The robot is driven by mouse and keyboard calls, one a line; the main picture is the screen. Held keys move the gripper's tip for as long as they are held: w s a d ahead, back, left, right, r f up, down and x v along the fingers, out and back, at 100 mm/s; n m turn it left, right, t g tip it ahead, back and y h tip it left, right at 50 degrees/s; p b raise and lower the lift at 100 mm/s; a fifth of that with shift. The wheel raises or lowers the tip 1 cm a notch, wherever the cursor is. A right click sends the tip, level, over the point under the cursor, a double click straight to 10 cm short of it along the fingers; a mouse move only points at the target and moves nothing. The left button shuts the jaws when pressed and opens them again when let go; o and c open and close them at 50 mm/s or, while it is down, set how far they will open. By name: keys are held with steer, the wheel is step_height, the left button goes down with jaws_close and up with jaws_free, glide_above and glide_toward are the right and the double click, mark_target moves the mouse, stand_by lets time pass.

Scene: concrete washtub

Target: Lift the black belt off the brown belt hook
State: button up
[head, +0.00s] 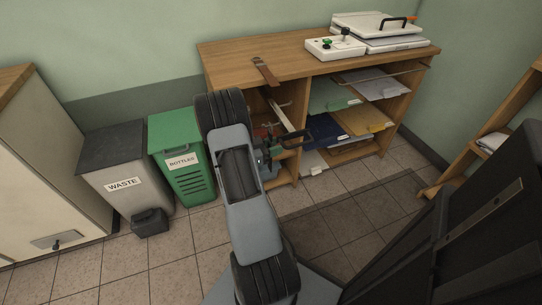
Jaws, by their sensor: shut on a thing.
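The brown belt hook (265,70) lies over the front edge of the wooden shelf unit's top, left of the middle. My gripper (295,138) is in front of the open shelves, below and to the right of the hook. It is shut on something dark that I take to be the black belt. Dark jaws and dark belt blend together, so I cannot trace the belt's outline. I cannot tell whether it touches the hook. My grey arm hides part of the shelf front below the hook.
The shelf unit (222,61) holds folders and papers, with a white device (335,47) on top. A grey waste bin (118,172) and a green bottle bin (178,158) stand at left, a pale cabinet (45,160) beyond.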

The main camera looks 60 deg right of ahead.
mark_target(269, 144)
steer(key=shift+r+p, duration=0.55)
steer(key=shift+a, duration=0.1)
steer(key=shift+r+p+v, duration=0.15)
steer(key=shift+p+v, duration=0.1)
steer(key=shift+v, duration=0.6)
steer(key=shift+r+p+v, duration=0.15)
steer(key=shift+p+v, duration=0.05)
steer(key=shift+v, duration=0.65)
steer(key=shift+w+a, duration=0.2)
steer(key=v, duration=0.7)
steer(key=shift+p, duration=0.3)
